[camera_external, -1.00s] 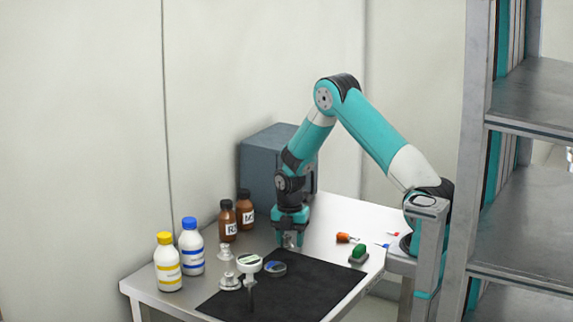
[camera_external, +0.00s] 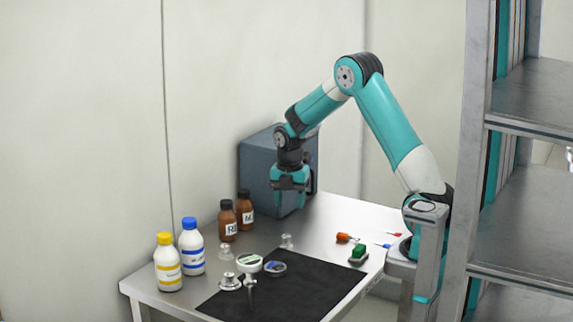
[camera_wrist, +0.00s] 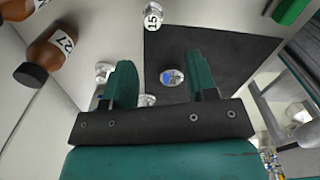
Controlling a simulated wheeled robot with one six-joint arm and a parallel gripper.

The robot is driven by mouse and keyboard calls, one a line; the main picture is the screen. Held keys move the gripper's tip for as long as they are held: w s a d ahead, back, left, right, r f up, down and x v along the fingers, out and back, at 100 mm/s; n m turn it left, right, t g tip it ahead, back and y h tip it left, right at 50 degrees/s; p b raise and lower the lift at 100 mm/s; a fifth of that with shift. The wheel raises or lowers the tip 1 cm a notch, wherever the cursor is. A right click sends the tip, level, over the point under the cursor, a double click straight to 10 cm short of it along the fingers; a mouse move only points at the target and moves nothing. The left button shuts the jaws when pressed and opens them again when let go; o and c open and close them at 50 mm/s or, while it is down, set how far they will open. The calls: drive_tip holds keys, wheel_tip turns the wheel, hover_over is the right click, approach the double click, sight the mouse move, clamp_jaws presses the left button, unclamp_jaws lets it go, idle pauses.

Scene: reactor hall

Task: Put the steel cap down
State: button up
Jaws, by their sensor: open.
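A small steel cap (camera_external: 287,241) stands on the bare metal tabletop at the back edge of the black mat. Two more steel pieces of similar shape stand to its left, one behind (camera_external: 226,253) and one in front (camera_external: 230,282). My gripper (camera_external: 290,205) is above the cap, apart from it, with empty jaws. In the wrist view, my gripper's fingers (camera_wrist: 160,65) are spread. A steel piece (camera_wrist: 104,72) shows beside the left finger and another (camera_wrist: 148,100) shows low between the fingers. I cannot match these two to the outside view.
Brown bottles (camera_external: 228,222) and white bottles (camera_external: 191,247) stand left. A grey box (camera_external: 262,170) is behind.

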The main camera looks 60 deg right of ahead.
drive_tip(key=s+a+r+m+y, duration=0.1)
drive_tip(key=s+a+r+m, duration=0.2)
drive_tip(key=s+a+r, duration=0.35)
drive_tip(key=s+a+r+m+y, duration=0.1)
drive_tip(key=s+a+r+m, duration=0.25)
drive_tip(key=a, duration=0.65)
drive_tip(key=s+a+r+m+y, duration=0.1)
drive_tip(key=s+a+m, duration=0.3)
drive_tip(key=s, duration=0.4)
drive_tip(key=s+a+r+m+y, duration=0.1)
drive_tip(key=s+a+r+m, duration=0.2)
drive_tip(key=s+a, duration=0.3)
drive_tip(key=s, duration=0.3)
drive_tip(key=shift+s+r+m, duration=0.15)
drive_tip(key=shift+s+m, duration=0.1)
drive_tip(key=shift+m, duration=0.1)
